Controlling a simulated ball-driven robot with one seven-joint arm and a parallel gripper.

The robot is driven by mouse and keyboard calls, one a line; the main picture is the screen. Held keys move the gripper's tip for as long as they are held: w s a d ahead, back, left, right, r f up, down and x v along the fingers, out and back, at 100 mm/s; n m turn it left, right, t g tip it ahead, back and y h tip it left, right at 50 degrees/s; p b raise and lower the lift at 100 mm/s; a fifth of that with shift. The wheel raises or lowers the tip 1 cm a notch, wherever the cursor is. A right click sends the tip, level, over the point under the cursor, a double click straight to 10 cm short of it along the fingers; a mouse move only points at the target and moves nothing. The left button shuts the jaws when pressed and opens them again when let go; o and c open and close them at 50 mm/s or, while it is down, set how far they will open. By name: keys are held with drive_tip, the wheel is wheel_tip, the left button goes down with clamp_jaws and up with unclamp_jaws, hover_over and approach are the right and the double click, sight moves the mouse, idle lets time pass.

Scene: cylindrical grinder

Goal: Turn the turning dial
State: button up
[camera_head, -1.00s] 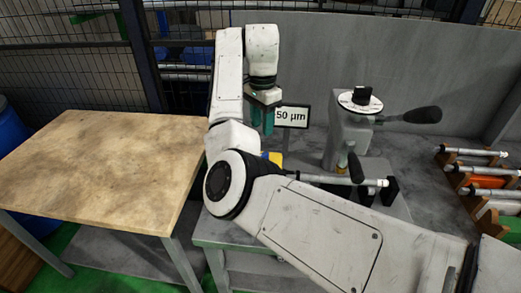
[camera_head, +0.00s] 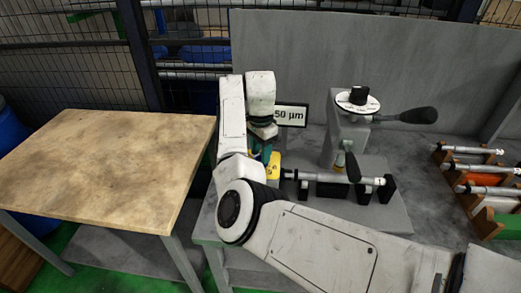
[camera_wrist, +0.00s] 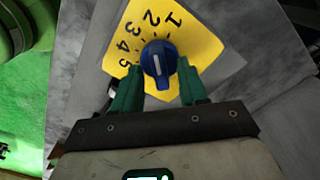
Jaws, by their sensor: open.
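The turning dial is a round blue knob (camera_wrist: 159,62) with a white mark, on a yellow plate (camera_wrist: 197,35) printed with the numbers 1 to 5. My gripper (camera_wrist: 158,67) is open, with one green finger on each side of the knob; a gap shows on both sides. In the head view my gripper (camera_head: 263,155) reaches down to the yellow plate (camera_head: 274,168) at the left end of the grey machine. The knob is hidden there behind my arm and gripper.
A "50 µm" display (camera_head: 291,115) stands just behind my gripper. To the right are a black-handled machine head (camera_head: 345,135) and a horizontal shaft (camera_head: 325,177). A rack (camera_head: 478,193) holds shafts at far right. A bare wooden table (camera_head: 110,165) stands left.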

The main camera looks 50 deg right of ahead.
drive_tip(key=shift+c, duration=0.2)
clamp_jaws()
drive_tip(key=shift+r+p, duration=0.1)
drive_tip(key=shift+p, duration=0.25)
drive_tip(key=shift+r+n+p, duration=0.1)
drive_tip(key=shift+n+p, duration=0.75)
drive_tip(key=shift+n, duration=0.15)
drive_tip(key=shift+n+p, duration=1.4)
drive_tip(key=shift+n, duration=0.4)
drive_tip(key=shift+w, duration=0.1)
drive_tip(key=shift+o, duration=0.2)
unclamp_jaws()
drive_tip(key=shift+f, duration=0.2)
